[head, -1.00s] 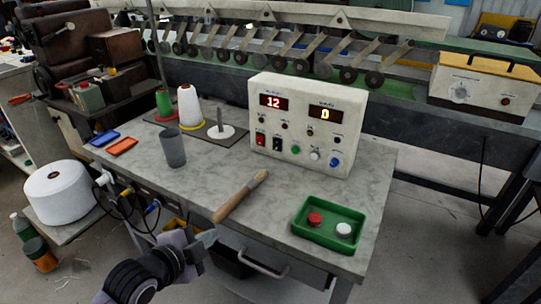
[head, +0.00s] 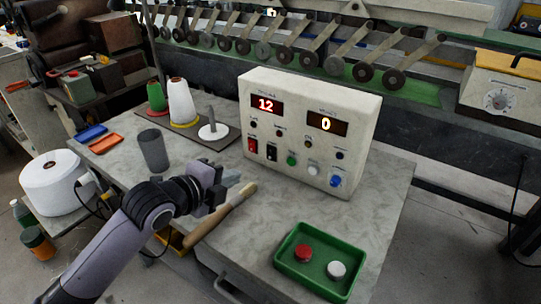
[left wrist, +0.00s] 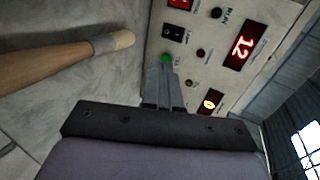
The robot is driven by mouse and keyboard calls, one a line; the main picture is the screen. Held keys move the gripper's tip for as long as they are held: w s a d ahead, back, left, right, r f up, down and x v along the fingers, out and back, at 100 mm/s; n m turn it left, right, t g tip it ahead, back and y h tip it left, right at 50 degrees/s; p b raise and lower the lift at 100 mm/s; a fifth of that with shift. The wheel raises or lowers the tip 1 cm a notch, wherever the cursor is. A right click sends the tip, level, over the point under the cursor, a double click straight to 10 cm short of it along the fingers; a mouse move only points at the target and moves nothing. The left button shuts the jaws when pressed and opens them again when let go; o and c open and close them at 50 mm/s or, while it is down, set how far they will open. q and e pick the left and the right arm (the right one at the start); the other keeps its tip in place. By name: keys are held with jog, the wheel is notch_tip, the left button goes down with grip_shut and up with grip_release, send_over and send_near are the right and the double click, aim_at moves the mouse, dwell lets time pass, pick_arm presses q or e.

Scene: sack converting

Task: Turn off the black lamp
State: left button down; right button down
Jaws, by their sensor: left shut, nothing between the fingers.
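A cream control box (head: 335,110) stands on the grey table. Its black rocker switch (head: 271,151) sits low on the front face, right of a red rocker switch (head: 252,145); the black one also shows in the left wrist view (left wrist: 173,33). My left gripper (head: 236,182) is shut and empty, in front of the box's lower left and apart from the black switch in the head view. In the left wrist view its fingertips (left wrist: 166,66) overlap the green button (left wrist: 166,58); I cannot tell whether they touch. My right gripper is not in view.
A wooden-handled brush (head: 225,215) lies under my left gripper. A green tray (head: 300,280) holds a red and a white button. A dark cup (head: 153,150) and thread cones (head: 182,102) stand to the left. The box's displays read 12 and 0.

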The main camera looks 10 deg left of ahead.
pick_arm(q)
jog(key=shift+w+d+f, duration=0.25)
jog(key=shift+w, duration=0.25)
send_near(271, 159)
jog(key=x, duration=0.5)
jog(key=shift+f+b, duration=0.2)
jog(key=shift+b, duration=0.2)
jog(key=shift+w+d+f, duration=0.1)
jog(key=shift+w+d, duration=0.2)
jog(key=shift+w, duration=0.3)
